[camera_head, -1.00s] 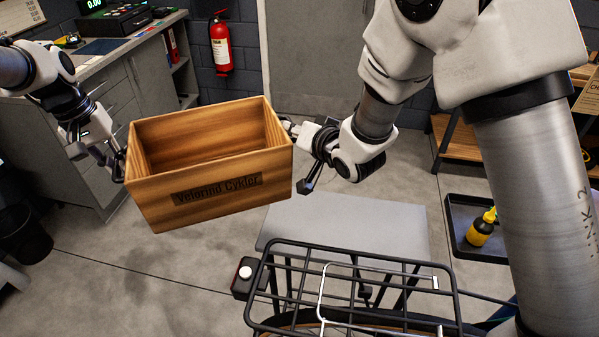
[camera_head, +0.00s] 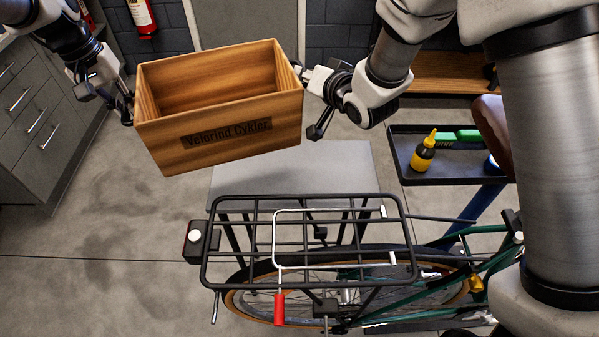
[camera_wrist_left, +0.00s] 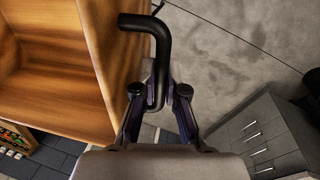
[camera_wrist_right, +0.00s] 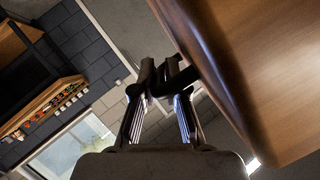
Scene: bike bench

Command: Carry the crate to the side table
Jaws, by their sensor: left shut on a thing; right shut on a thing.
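The wooden crate (camera_head: 215,140) is held in the air between my two grippers in the head view, slightly tilted, with dark lettering on its front. It looks empty, though part of its floor is hidden. My left gripper (camera_head: 127,108) is at the crate's left end; in the left wrist view its fingers (camera_wrist_left: 158,95) are shut on a black bent handle (camera_wrist_left: 150,25) beside the crate wall (camera_wrist_left: 75,70). My right gripper (camera_head: 308,80) is at the right end; in the right wrist view its fingers (camera_wrist_right: 160,85) are shut on a dark handle (camera_wrist_right: 180,72) by the crate (camera_wrist_right: 265,70). I cannot single out the side table.
A bicycle with a black rear rack (camera_head: 300,240) stands in front, below the crate. A black tray (camera_head: 450,175) with a yellow bottle (camera_head: 423,153) is at right. A grey drawer cabinet (camera_head: 45,125) stands at left. A wooden shelf (camera_head: 440,75) is at the back.

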